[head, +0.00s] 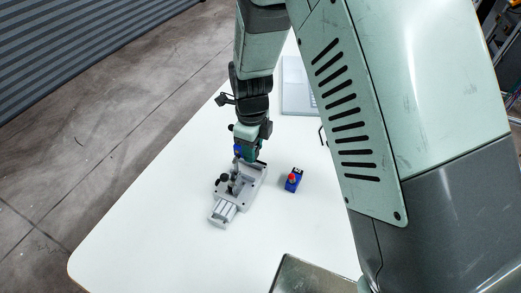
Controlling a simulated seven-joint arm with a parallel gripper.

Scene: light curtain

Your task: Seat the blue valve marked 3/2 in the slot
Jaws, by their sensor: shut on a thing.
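My gripper (245,153) is at the far end of a grey fixture (248,186) on the white table. It is shut on a small blue piece (238,150), most likely a blue valve, mostly hidden by the gripper. A second blue valve (293,180) with a red top part and a dark patch stands on the table to the right of the fixture, apart from it. No 3/2 marking is readable on either. The slot cannot be made out clearly, and I cannot tell whether the held piece touches the fixture.
The fixture carries a dark knob and lever (230,181) and has a pale stepped block (222,212) at its near end. A metal tray (300,277) is at the table's near edge. A grey flat item (295,85) lies farther back. The table's left side is clear.

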